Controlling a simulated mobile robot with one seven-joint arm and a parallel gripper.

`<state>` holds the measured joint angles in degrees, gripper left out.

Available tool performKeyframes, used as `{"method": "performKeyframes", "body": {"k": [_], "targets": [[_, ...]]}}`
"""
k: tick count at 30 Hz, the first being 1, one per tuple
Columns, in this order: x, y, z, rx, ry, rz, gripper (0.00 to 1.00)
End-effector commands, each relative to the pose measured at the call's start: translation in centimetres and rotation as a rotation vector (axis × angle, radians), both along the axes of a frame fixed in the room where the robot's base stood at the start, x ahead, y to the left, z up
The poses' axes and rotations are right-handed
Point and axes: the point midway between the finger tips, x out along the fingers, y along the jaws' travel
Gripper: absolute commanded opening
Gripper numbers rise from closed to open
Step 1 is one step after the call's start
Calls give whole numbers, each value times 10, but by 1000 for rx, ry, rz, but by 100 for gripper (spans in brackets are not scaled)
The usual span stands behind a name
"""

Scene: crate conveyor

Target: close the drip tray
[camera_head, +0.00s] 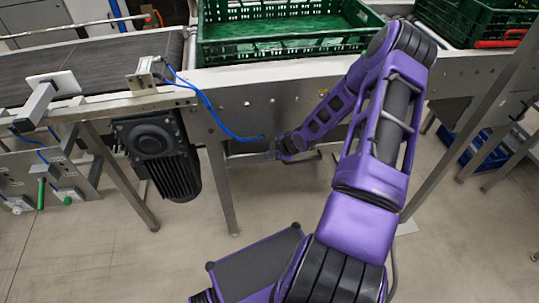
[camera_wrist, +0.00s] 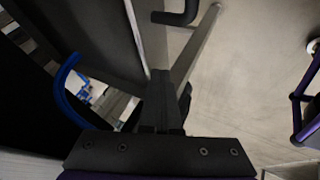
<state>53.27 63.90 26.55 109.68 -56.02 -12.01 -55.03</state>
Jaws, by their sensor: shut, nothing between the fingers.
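The drip tray (camera_head: 243,159) appears as a grey strip under the conveyor frame, partly hidden by my arm. How far it stands out cannot be told. In the wrist view a dark flat panel with a pale edge (camera_wrist: 134,38), apparently the tray, fills the upper left. A black bent handle (camera_wrist: 184,16) is at the top, just right of that edge. My gripper (camera_head: 272,151) is low at the tray under the frame. In the wrist view my gripper (camera_wrist: 162,85) has its fingers together and empty, close beside the panel edge; contact cannot be told.
A blue cable (camera_head: 212,112) hangs from the frame toward my gripper; its loop shows in the wrist view (camera_wrist: 62,92). A black motor (camera_head: 160,150) hangs left of a metal leg (camera_head: 221,188). Green crates (camera_head: 285,47) stand above. The floor in front is open.

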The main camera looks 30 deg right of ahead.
Motion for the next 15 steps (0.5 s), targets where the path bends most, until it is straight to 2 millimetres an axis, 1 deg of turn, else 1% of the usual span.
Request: {"method": "performKeyframes", "body": {"k": [15], "targets": [[4,-1,2,-1,-10,-2,0]]}}
